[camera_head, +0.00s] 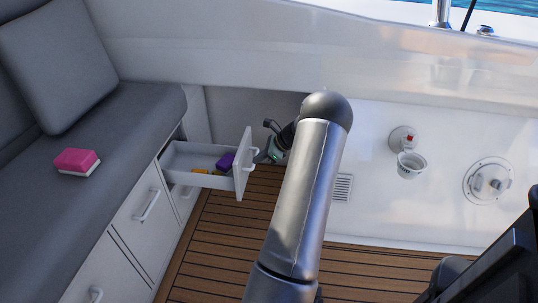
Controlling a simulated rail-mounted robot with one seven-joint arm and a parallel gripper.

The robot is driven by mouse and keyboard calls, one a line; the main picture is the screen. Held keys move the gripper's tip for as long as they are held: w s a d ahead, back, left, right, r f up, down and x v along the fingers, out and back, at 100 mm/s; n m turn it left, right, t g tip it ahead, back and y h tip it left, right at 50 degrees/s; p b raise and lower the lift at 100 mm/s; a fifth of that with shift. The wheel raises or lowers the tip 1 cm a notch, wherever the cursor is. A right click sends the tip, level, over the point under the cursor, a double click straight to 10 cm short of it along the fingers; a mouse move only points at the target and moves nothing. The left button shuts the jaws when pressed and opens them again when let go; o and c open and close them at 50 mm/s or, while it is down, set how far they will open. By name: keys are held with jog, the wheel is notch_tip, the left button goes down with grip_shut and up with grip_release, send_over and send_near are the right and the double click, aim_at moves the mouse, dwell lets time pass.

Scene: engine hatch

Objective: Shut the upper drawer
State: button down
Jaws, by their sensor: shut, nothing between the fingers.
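The upper drawer (188,157) is pulled out from the left cabinet, just below the grey seat. Its white front panel (241,167) has a white handle on the outer face. A purple item (226,161) and small orange-yellow items (200,171) lie in the drawer. My gripper (262,156) is at the right of the drawer's front panel, close to its handle. It is shut and empty. I cannot tell whether it touches the panel or handle. My own arm hides part of the area to its right.
A pink and white sponge (77,161) lies on the grey seat (110,128). Closed drawers with white handles (149,205) are in the seat base. The wooden floor (215,245) is clear in front.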

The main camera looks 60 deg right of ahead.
aim_at(239, 162)
jog(key=shift+w+a+f+b, duration=0.1)
jog(key=shift+w+a+b, duration=0.15)
jog(key=shift+w, duration=0.45)
jog(key=shift+w+a+f+b, duration=0.15)
jog(key=shift+w+a, duration=0.25)
jog(key=shift+w, duration=0.3)
jog(key=shift+w+a+b, duration=0.2)
jog(key=shift+w+a, duration=0.1)
jog(key=shift+w, duration=0.4)
